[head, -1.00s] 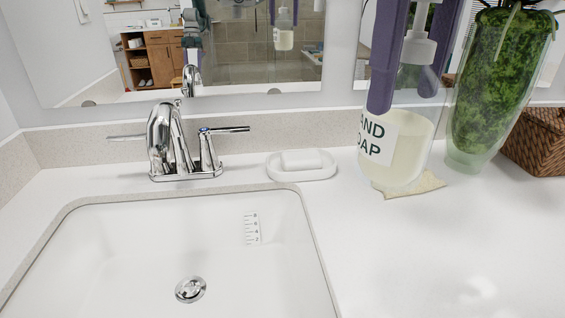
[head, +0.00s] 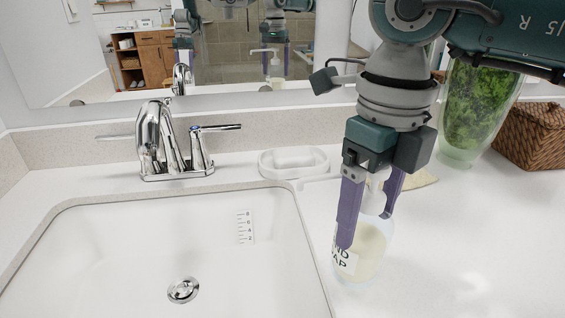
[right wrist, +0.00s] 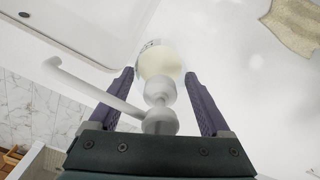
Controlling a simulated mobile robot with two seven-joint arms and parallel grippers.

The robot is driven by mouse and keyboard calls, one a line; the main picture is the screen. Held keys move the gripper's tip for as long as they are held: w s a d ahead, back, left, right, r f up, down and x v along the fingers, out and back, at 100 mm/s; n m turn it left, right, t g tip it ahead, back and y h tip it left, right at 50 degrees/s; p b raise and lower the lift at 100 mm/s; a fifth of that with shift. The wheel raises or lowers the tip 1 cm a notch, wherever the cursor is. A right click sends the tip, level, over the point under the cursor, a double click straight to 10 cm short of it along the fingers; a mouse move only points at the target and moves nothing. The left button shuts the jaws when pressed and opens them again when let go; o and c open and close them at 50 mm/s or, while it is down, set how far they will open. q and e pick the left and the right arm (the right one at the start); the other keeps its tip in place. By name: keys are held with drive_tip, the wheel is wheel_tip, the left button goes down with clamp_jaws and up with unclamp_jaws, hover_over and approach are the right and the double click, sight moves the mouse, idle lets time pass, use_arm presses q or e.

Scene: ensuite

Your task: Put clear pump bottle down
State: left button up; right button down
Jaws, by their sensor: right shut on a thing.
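The clear pump bottle (head: 366,255) holds pale yellow soap and has a white label reading "ND AP" in part. It is upright at the counter (head: 440,250), just right of the sink; I cannot tell whether its base touches the top. My right gripper (head: 365,225) comes from above, its purple fingers shut on the bottle's two sides. In the right wrist view the bottle (right wrist: 160,62) and its white pump sit between the fingers (right wrist: 160,90). The gripper hides part of the pump in the head view. My left gripper is not seen directly.
The sink (head: 150,240) lies left of the bottle, with the faucet (head: 165,145) behind. A white soap dish (head: 293,163), a beige cloth (head: 420,179), a green-filled glass vase (head: 475,110) and a wicker basket (head: 535,137) stand farther back. The counter at right is clear.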

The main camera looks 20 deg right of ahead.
drive_tip(key=shift+f, duration=0.15)
unclamp_jaws()
wheel_tip(320, 180, up, 12)
drive_tip(key=shift+r, duration=0.25)
idle(0.3)
